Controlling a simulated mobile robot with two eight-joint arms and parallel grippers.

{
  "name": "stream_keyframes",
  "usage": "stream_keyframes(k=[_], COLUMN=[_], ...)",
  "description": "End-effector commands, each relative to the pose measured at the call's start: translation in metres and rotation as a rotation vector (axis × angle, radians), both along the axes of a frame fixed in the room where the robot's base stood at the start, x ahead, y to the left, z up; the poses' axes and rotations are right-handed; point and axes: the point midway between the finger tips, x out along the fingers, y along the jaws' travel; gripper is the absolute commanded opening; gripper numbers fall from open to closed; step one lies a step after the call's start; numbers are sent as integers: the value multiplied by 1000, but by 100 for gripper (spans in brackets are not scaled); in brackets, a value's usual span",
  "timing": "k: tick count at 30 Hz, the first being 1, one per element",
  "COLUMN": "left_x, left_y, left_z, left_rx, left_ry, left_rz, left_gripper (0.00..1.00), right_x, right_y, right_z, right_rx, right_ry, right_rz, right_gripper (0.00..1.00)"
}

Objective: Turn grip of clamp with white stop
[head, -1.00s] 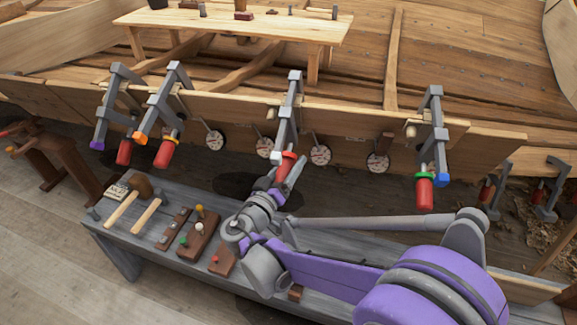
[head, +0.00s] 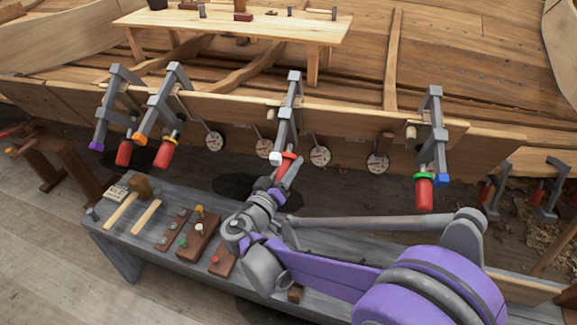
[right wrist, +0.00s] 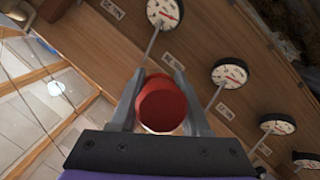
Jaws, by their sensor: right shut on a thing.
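The clamp with the white stop (head: 287,118) hangs on the plank edge in the middle of the head view. Its white stop (head: 275,158) shows at the lower end of its arm. Its red grip (head: 284,160) points down toward me. My right gripper (head: 289,168) is shut on this grip from below. In the right wrist view the grip (right wrist: 162,104) is seen end-on between the two grey fingers. The fingers hide part of the grip in the head view. My left gripper is not in view.
Clamps with purple (head: 97,146), orange (head: 140,137) and blue (head: 441,179) stops hang on the same plank. Round dials (head: 320,156) line the plank below. A grey bench (head: 113,235) with mallets and wooden blocks stands under my right arm.

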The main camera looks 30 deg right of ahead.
Motion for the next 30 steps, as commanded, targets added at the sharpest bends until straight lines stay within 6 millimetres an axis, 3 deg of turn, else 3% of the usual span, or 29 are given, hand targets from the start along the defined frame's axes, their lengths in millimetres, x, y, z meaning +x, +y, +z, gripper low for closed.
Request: stream_keyframes(k=[30], left_x=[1], left_y=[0], left_z=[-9], left_rx=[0], left_ry=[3], left_rz=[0], left_gripper=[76], right_x=[-3], right_y=[-1], right_z=[3], right_rx=[-345], right_ry=[322], right_rz=[-169], right_gripper=[0])
